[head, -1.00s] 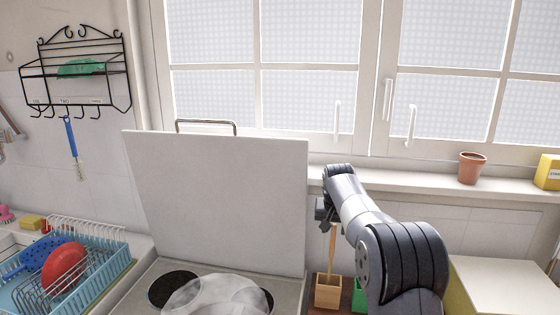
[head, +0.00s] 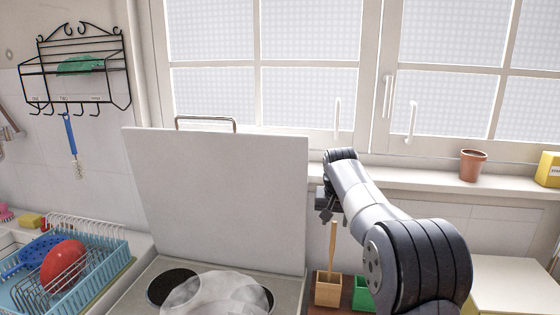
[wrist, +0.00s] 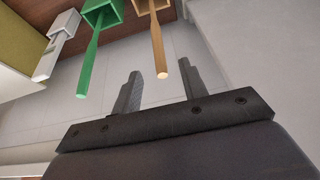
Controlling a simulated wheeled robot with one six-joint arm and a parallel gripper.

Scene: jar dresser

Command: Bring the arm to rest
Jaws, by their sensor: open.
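My gripper (wrist: 158,80) shows in the wrist view with its two dark fingers apart and nothing between them. In the head view my gripper (head: 325,207) is small and partly hidden by my arm, beside the raised white stove lid and above a wooden box. A wooden box with a handle (head: 328,290) stands below it; its handle (wrist: 158,45) also shows in the wrist view, beyond the fingers. A green box (head: 363,294) stands to the right of the wooden one, and its green handle (wrist: 89,65) shows in the wrist view. No contact between the fingers and these handles is visible.
The raised stove lid (head: 220,200) stands left of my arm, over a stove with a glass lid (head: 220,293). A dish rack (head: 95,270) is at the left. A terracotta pot (head: 473,166) and a yellow box (head: 548,170) stand on the windowsill. A white handle (wrist: 55,60) is at the wrist view's left.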

